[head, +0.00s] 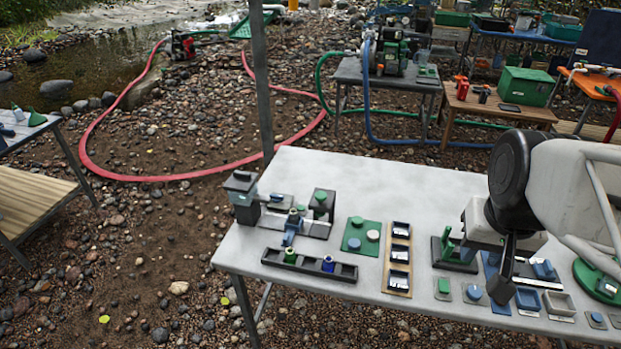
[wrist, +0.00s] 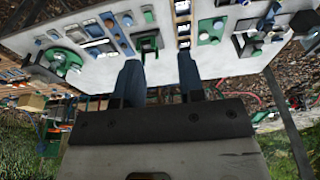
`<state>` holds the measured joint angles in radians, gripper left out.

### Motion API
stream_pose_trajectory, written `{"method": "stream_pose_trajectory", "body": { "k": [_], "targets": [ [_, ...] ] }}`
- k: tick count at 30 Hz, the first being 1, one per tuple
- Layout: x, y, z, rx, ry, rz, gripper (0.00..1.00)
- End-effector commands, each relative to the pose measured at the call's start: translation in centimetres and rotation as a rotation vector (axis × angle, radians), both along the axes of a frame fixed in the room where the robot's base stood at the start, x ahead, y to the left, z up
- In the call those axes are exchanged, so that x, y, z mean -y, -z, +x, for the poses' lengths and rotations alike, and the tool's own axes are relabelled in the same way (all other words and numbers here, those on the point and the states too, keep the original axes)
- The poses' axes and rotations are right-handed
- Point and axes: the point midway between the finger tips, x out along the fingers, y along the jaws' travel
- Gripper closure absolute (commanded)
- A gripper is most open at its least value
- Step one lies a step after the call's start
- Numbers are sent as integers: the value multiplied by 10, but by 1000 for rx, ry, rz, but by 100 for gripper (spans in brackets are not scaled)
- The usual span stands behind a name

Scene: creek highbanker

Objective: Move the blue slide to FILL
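A small blue block (head: 543,269), which looks like the blue slide, sits on a dark and white strip at the right of the pale table (head: 330,185). I cannot read any FILL mark. My gripper (head: 503,288) hangs over the table just left of this block, with a dark finger in front of the strip and blue plate. In the wrist view my gripper (wrist: 159,78) shows two fingers well apart with nothing between them. A green upright fixture (wrist: 147,42) lies beyond the gap. The slide is too small to make out surely in the wrist view.
A wooden tray with dark cups (head: 399,256), a black rack (head: 309,265) and a valve fixture (head: 243,196) are further left.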

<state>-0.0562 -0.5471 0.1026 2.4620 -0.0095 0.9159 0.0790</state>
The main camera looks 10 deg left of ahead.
Motion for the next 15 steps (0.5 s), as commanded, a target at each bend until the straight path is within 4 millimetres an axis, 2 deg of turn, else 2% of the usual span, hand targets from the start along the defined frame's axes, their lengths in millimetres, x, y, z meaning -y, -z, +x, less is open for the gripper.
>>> {"method": "stream_pose_trajectory", "body": {
  "k": [3, 15],
  "targets": [
    [-15, 3, 27, -16, -5, 5, 64],
    [-77, 25, 108, -61, -12, 20, 64]
  ]
}}
